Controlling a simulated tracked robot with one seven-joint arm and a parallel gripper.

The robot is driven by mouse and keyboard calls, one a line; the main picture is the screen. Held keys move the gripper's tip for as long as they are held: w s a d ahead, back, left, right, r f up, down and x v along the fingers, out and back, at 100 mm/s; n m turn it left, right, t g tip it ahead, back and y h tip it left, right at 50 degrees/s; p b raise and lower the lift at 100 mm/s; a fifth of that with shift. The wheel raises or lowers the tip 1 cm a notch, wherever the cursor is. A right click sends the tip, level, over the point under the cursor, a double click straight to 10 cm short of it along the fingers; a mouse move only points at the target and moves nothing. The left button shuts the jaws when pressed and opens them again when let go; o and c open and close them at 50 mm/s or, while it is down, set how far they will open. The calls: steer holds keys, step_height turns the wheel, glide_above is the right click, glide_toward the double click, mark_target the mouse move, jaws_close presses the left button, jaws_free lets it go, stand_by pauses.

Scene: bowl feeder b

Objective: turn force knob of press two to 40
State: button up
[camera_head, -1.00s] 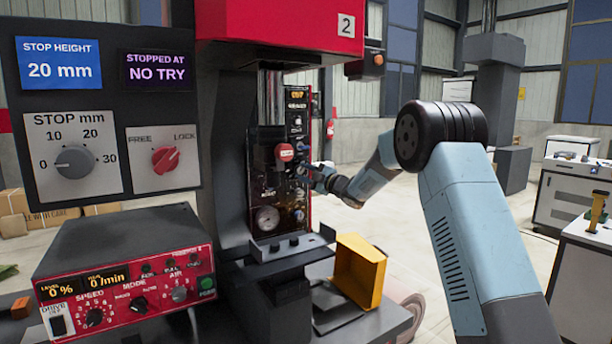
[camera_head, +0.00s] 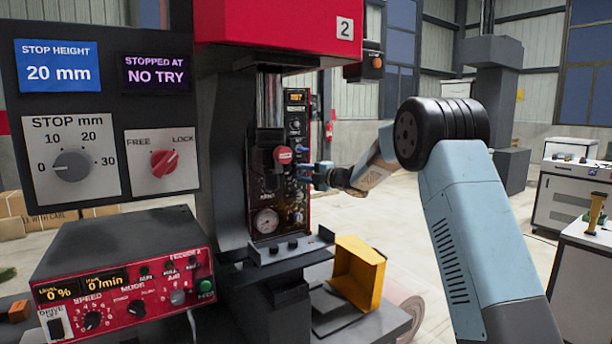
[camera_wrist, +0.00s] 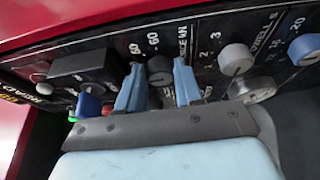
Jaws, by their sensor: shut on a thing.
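Press two (camera_head: 278,20) has a red head with a "2" plate and a narrow dark control panel (camera_head: 297,130) on its front. My gripper (camera_head: 308,174) is at the right edge of this panel in the head view. In the wrist view my gripper (camera_wrist: 159,78) has its two blue fingers on either side of a dark round knob (camera_wrist: 160,68), and is shut on it. The panel lettering beside it reads partly "60" and "kN", which fits the force knob. The knob's pointer and exact setting cannot be read.
A grey knob (camera_wrist: 236,60) and a blue knob (camera_wrist: 304,49) sit right of the gripped knob in the wrist view. A red button (camera_head: 284,155) and a gauge (camera_head: 266,220) are left of my gripper. A yellow bin (camera_head: 358,272) stands below.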

steer(key=shift+f, duration=0.25)
steer(key=o, duration=1)
steer(key=shift+r, duration=0.1)
steer(key=shift+o, duration=0.2)
steer(key=shift+d, duration=0.1)
steer(key=shift+s+d, duration=0.2)
steer(key=shift+d, duration=0.05)
steer(key=v, duration=1.2)
steer(key=shift+s+d, duration=0.25)
steer(key=shift+d, duration=0.1)
